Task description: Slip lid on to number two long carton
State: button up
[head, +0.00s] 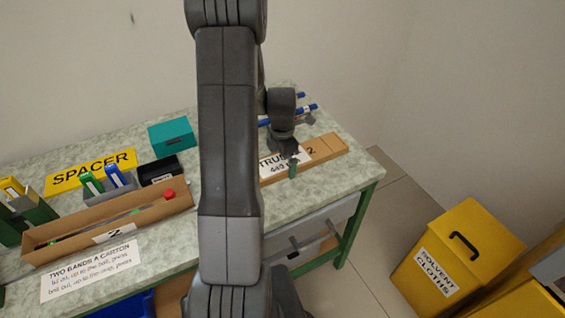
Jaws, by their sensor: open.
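The long brown carton (75,247) lies open on the bench at left, with a "2" label on its near side. A rod with a red end (168,194) and small green parts show inside it; my arm stands just right of the carton's right end. A long flat brown lid (333,147), printed "STRU… 2", lies on the bench at right, its left part hidden behind my arm. My gripper (291,160) is open, pointing down at the lid's middle, with a green fingertip at its near edge. Whether it touches the lid is unclear.
Blue rods (308,108) lie behind my gripper. A teal box (172,136), a black bin (160,170), a grey bin with blue and green items (108,191) and a yellow SPACER sign (92,171) stand behind the carton. A yellow SOLVENT CLOTHS bin (470,235) stands on the floor at right.

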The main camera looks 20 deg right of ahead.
jog(key=c, duration=0.9)
jog(key=shift+o, duration=0.2)
jog(key=shift+r, duration=0.1)
